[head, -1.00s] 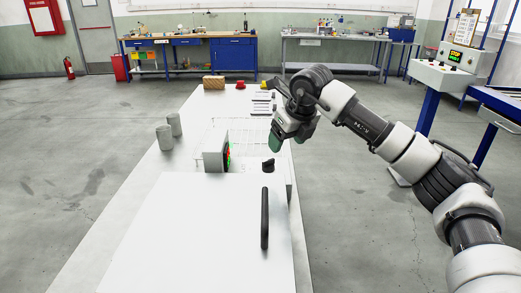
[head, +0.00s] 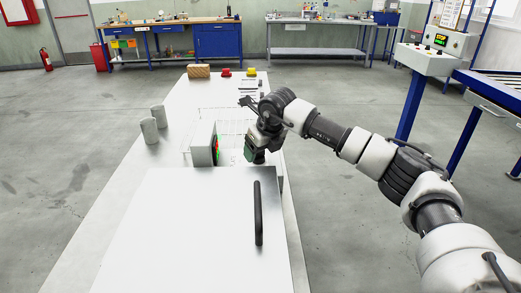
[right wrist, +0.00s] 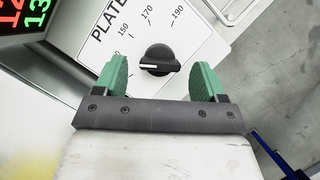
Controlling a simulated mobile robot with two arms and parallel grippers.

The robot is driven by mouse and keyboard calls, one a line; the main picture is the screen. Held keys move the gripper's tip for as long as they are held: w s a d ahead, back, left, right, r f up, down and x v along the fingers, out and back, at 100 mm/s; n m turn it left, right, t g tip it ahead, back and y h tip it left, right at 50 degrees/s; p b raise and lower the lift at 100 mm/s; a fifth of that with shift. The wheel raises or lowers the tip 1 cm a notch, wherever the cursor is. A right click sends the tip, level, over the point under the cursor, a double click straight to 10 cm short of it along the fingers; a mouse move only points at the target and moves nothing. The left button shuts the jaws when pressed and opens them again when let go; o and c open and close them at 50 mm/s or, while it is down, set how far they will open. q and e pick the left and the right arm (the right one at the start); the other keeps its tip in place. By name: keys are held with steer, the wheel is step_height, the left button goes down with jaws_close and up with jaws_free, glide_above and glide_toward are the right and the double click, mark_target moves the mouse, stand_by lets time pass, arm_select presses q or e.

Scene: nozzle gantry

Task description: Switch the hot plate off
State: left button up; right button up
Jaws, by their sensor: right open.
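The hot plate's black dial knob (right wrist: 158,60) sits on a white panel marked PLATE (right wrist: 125,25), with a scale showing 150, 170 and 190. Its white pointer line points left in the wrist view, and the mark there is partly covered by a green fingertip. My right gripper (right wrist: 160,80) is open, with one green finger on each side of the knob and a gap to it on both sides. In the head view my right gripper (head: 255,157) is low over the panel and hides the knob. My left gripper is not in view.
A display box (head: 203,145) with red and green digits stands just left of the gripper. A white lid-like panel with a black handle (head: 258,213) lies nearer. Two grey cylinders (head: 149,130) stand at left. Red (head: 225,72) and yellow (head: 251,72) buttons are farther back.

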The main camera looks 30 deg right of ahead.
steer(key=shift+w+f, duration=0.1)
steer(key=shift+f, duration=0.15)
steer(key=c, duration=0.9)
steer(key=shift+n, duration=0.3)
steer(key=n, duration=0.1)
steer(key=n+y, duration=0.1)
steer(key=shift+d+r+n+p, duration=0.1)
steer(key=shift+d+n+p, duration=0.05)
steer(key=shift+n+p, duration=0.15)
steer(key=shift+w+d+n+g+y+p, duration=0.1)
steer(key=shift+n+g+y+p, duration=0.55)
steer(key=shift+n, duration=1.25)
steer(key=shift+b, duration=0.3)
